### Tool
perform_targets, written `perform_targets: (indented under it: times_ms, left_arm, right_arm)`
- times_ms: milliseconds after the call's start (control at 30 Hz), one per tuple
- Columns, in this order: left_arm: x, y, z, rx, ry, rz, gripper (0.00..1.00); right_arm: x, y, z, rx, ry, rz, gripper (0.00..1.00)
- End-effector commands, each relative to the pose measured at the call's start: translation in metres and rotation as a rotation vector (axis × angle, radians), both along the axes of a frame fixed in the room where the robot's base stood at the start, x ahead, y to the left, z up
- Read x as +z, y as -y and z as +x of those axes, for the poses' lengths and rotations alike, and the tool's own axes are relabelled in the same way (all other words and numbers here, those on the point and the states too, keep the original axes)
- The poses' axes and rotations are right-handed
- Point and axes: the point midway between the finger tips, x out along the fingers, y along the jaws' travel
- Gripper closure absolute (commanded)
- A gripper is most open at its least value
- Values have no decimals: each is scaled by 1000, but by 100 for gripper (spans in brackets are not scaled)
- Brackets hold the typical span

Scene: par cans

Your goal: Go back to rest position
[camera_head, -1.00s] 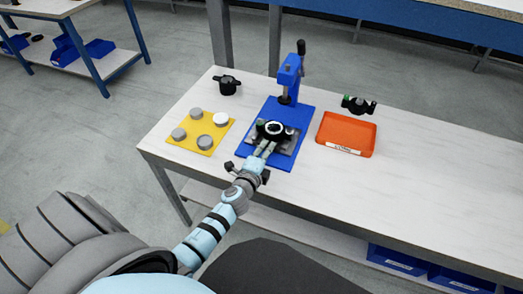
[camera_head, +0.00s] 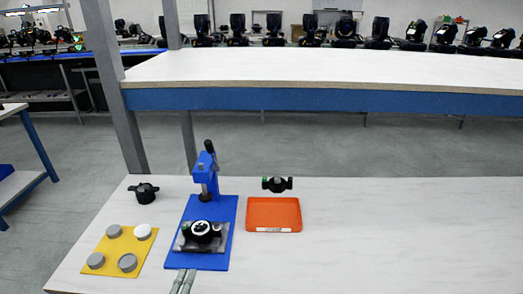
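My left gripper (camera_head: 183,281) shows only by its two pale fingers at the bottom edge, just in front of the blue press base. The fingers lie close together with nothing visible between them; how far they are apart is hard to tell. A black round part with a white ring (camera_head: 201,231) lies on the grey plate of the blue press (camera_head: 231,212), apart from the fingers. The rest of my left arm is below the picture. My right gripper is not in view.
A yellow mat (camera_head: 116,247) holds several grey and white discs. A black part with two side knobs (camera_head: 144,193) stands behind it. An orange tray (camera_head: 273,203) and another black part (camera_head: 277,184) are right of the press. The white table's right side is clear.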

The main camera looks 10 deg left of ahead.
Motion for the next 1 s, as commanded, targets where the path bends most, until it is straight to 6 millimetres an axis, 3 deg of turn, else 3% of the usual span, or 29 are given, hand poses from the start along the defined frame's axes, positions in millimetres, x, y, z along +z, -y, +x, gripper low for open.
perform_targets:
  times_ms: [133, 267, 433, 667, 833, 1000]
  left_arm:
    - [-3, -25, -24, 195, -55, -230, 82]
    - [-19, -37, -68, 439, -169, -554, 82]
    - [-39, -14, -133, 692, -376, -902, 82]
    - [-39, 36, -212, 905, -671, -1147, 82]
    - [-100, 28, -201, 938, -690, -1133, 82]
    - [-163, 21, -206, 968, -712, -1122, 82]
  right_arm:
    - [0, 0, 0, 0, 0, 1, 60]
    - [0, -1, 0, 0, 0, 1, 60]
    - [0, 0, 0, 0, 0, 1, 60]
    - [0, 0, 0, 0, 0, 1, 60]
    - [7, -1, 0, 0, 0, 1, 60]
    - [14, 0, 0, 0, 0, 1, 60]
